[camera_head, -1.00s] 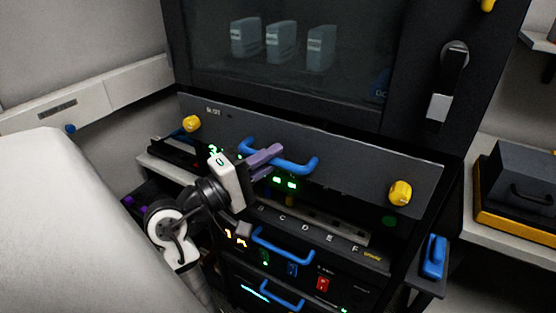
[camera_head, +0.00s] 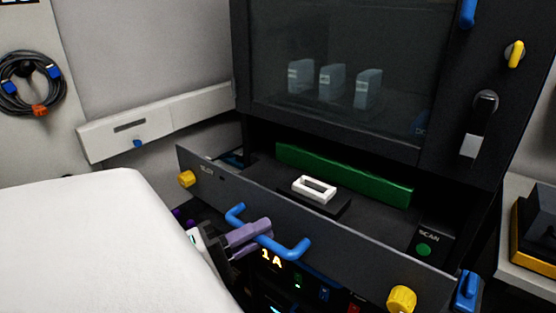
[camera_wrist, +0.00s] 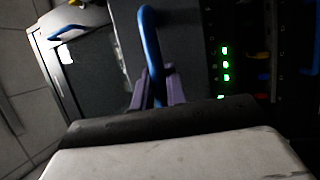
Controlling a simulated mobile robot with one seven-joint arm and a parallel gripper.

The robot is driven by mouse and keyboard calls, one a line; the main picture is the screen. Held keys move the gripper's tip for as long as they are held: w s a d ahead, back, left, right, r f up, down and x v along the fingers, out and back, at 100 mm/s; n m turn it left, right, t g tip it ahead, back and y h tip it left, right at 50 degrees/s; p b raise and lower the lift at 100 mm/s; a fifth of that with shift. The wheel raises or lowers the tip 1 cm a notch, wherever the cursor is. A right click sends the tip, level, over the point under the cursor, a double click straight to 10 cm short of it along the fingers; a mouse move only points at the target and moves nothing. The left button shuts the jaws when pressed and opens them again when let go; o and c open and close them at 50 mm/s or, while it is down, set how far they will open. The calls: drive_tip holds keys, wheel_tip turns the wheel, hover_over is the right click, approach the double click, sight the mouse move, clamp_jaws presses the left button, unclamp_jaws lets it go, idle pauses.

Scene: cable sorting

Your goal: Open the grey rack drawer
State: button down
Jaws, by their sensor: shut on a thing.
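The grey rack drawer (camera_head: 345,248) is pulled out of the dark rack, and its inside shows from above. Its front has a blue bar handle (camera_head: 291,249) and a yellow knob near each end. My gripper (camera_head: 262,232), with purple fingers, is shut on the handle's middle. In the wrist view the blue handle (camera_wrist: 151,45) runs between the purple fingers of my gripper (camera_wrist: 160,88). Inside the drawer lie a white rectangular frame (camera_head: 314,189) on a dark block and a long green bar (camera_head: 340,174) at the back. The finger contact is partly hidden.
A glass-fronted cabinet (camera_head: 345,60) stands above the drawer. A black box marked SCAN (camera_head: 428,240) with a green button sits at the drawer's right. A blue handle (camera_head: 467,290) juts out at right. A coiled cable (camera_head: 30,83) hangs on the left wall.

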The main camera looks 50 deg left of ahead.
drive_tip(key=shift+s+d+p, duration=0.15)
drive_tip(key=shift+s+d, duration=0.15)
drive_tip(key=shift+s, duration=0.8)
drive_tip(key=shift+s+d+p, duration=0.15)
drive_tip(key=shift+s+d, duration=0.1)
drive_tip(key=shift+s, duration=0.8)
drive_tip(key=c, duration=1.4)
unclamp_jaws()
drive_tip(key=b+v, duration=0.3)
drive_tip(key=v, duration=1)
drive_tip(key=shift+s, duration=0.4)
drive_tip(key=shift+f, duration=0.1)
